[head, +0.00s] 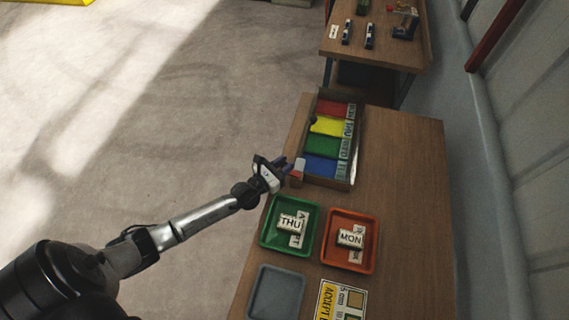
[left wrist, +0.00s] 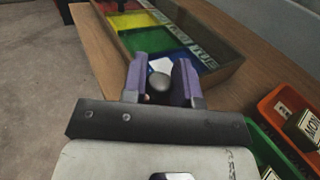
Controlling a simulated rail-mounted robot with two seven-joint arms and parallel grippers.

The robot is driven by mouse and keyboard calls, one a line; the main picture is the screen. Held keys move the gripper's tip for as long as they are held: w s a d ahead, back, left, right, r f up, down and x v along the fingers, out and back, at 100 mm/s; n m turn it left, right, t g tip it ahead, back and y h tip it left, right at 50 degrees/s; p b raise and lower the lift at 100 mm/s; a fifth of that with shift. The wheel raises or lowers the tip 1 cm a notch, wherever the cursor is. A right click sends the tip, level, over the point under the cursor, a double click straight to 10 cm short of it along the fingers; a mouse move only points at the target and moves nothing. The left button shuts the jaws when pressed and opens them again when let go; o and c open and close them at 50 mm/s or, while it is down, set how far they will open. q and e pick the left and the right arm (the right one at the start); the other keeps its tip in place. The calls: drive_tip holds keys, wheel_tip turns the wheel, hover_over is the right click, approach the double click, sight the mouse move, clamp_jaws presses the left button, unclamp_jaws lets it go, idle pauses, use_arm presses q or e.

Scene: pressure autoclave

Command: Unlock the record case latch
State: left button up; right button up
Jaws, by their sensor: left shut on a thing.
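The record case (head: 345,187) is a long open wooden box with red, yellow, green and blue sections and white labels along its right side. It also shows at the top of the left wrist view (left wrist: 222,76). My left gripper (head: 289,168) is at the near left corner of the case, beside the blue section. In the left wrist view, its purple fingers (left wrist: 163,82) are shut on a round grey knob (left wrist: 160,82), which looks like the latch. The latch's mounting is hidden by the fingers. A small white and red piece (head: 298,167) shows by the fingertips. My right gripper is out of view.
On the wooden table stand a green tray (head: 264,237) with a THU block (head: 290,223), an orange tray (head: 361,267) with a MON block (head: 350,238), and a grey tray (head: 275,293). The table's right side is clear. Another table (head: 378,52) stands behind.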

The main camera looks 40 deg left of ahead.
use_arm(q)
drive_tip(key=shift+c, duration=0.6)
drive_tip(key=shift+s+d+r+n+y+p, duration=0.15)
drive_tip(key=shift+n+y+p, duration=0.2)
drive_tip(key=shift+p, duration=0.2)
drive_tip(key=shift+s+r+n+y+p, duration=0.15)
drive_tip(key=shift+n+y+p, duration=0.15)
drive_tip(key=shift+p, duration=0.2)
drive_tip(key=shift+f+n+y+p, duration=0.2)
drive_tip(key=shift+n+y+p, duration=0.3)
drive_tip(key=shift+y, duration=0.35)
drive_tip(key=o, duration=0.8)
drive_tip(key=shift+s+f, duration=0.1)
drive_tip(key=shift+o, duration=0.2)
drive_tip(key=s+d+b, duration=0.1)
drive_tip(key=s, duration=1.2)
drive_tip(key=shift+s+b, duration=0.3)
drive_tip(key=shift+s, duration=0.1)
